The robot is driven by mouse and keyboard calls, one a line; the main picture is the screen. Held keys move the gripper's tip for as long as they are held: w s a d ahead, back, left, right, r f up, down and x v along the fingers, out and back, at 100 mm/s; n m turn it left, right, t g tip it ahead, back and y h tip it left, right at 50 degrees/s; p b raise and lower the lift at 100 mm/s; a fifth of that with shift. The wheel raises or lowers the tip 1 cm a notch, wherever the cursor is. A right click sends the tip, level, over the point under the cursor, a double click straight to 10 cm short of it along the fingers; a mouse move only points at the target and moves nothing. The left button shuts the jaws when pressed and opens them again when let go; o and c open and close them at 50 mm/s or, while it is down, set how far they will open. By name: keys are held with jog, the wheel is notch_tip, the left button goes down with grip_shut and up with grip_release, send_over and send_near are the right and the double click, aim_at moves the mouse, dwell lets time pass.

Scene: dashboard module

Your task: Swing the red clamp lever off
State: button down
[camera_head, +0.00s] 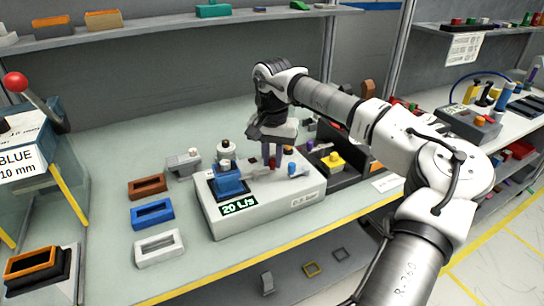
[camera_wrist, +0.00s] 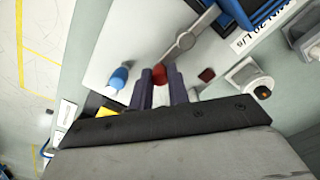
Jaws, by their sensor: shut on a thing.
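My gripper (camera_head: 271,163) reaches down over the right part of the light grey box with the "20 L/s" display (camera_head: 240,206). In the wrist view, its two dark fingers (camera_wrist: 161,84) are shut on the red end of the clamp lever (camera_wrist: 159,72). The fingers hide part of that red end. A grey metal arm with a round pivot (camera_wrist: 186,41) runs from near it towards the blue block. The blue block (camera_head: 229,183) sits on the left of the box, and its edge shows in the wrist view (camera_wrist: 255,12).
A blue-capped fitting (camera_wrist: 119,78) stands close beside the fingers. Brown (camera_head: 147,187), blue (camera_head: 152,214) and white (camera_head: 159,247) frames lie on the bench left of the box. A dark tray with a yellow part (camera_head: 333,161) is at the right.

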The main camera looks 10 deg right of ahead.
aim_at(263, 189)
jog(key=m, duration=0.1)
jog(key=s+m+b, duration=0.1)
jog(key=m, duration=0.1)
jog(key=s+m, duration=0.1)
jog(key=m, duration=0.1)
jog(key=shift+f, duration=0.1)
jog(key=m, duration=0.2)
jog(key=s+m+b, duration=0.2)
jog(key=m, duration=0.1)
jog(key=shift+a+m, duration=0.3)
jog(key=shift+a, duration=0.1)
jog(key=m, duration=0.1)
jog(key=s+a+m+b, duration=0.1)
jog(key=m, duration=0.1)
jog(key=shift+b, duration=0.3)
jog(key=shift+s+a+m+b, duration=0.15)
jog(key=shift+a+m+b, duration=0.15)
jog(key=shift+m, duration=0.55)
jog(key=shift+s+a+m+b, duration=0.15)
jog(key=shift+a+m, duration=0.1)
jog(key=shift+m, duration=0.6)
jog(key=c, duration=1.3)
grip_release()
jog(key=shift+c, duration=0.2)
